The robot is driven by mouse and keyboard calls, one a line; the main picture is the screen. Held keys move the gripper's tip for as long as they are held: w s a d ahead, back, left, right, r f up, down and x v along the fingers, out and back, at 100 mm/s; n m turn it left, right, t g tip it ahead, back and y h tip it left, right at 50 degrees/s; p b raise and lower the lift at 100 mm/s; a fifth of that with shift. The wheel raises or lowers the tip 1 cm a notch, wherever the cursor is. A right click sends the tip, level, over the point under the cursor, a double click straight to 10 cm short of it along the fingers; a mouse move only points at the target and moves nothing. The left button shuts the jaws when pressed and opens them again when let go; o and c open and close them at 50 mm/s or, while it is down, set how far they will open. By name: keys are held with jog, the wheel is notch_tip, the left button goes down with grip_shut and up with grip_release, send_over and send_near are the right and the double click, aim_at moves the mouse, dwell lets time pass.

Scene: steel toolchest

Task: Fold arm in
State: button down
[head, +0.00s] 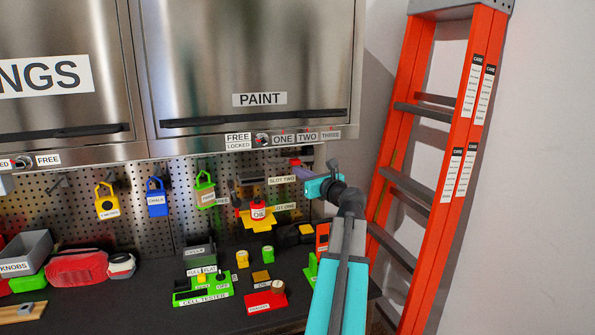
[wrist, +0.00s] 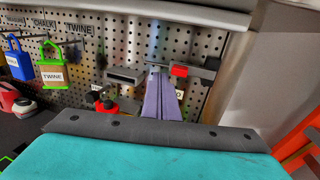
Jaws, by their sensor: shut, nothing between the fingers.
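My arm reaches up from the bottom right of the head view, with teal and grey links, and is extended toward the pegboard (head: 225,222) under the steel cabinets. My gripper (wrist: 158,70) shows in the wrist view as two purple fingers, closed together with nothing between them. It points at the pegboard, near a grey bracket (wrist: 125,74) and a small red piece (wrist: 180,71). Whether the tips touch anything there I cannot tell. In the head view the fingers are small and partly hidden behind my teal wrist.
An orange ladder (head: 440,150) leans close on the right. The PAINT cabinet (head: 255,60) overhangs the pegboard. Yellow, blue and green padlock-shaped tags hang left, the green one marked TWINE (wrist: 52,76). The dark bench holds a green cell tester (head: 203,298) and a red block (head: 265,301).

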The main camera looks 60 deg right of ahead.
jog(key=s+a+b, duration=0.1)
jog(key=s+a, duration=0.4)
jog(key=s, duration=0.1)
jog(key=shift+b, duration=0.4)
jog(key=shift+a, duration=0.1)
dwell(0.3)
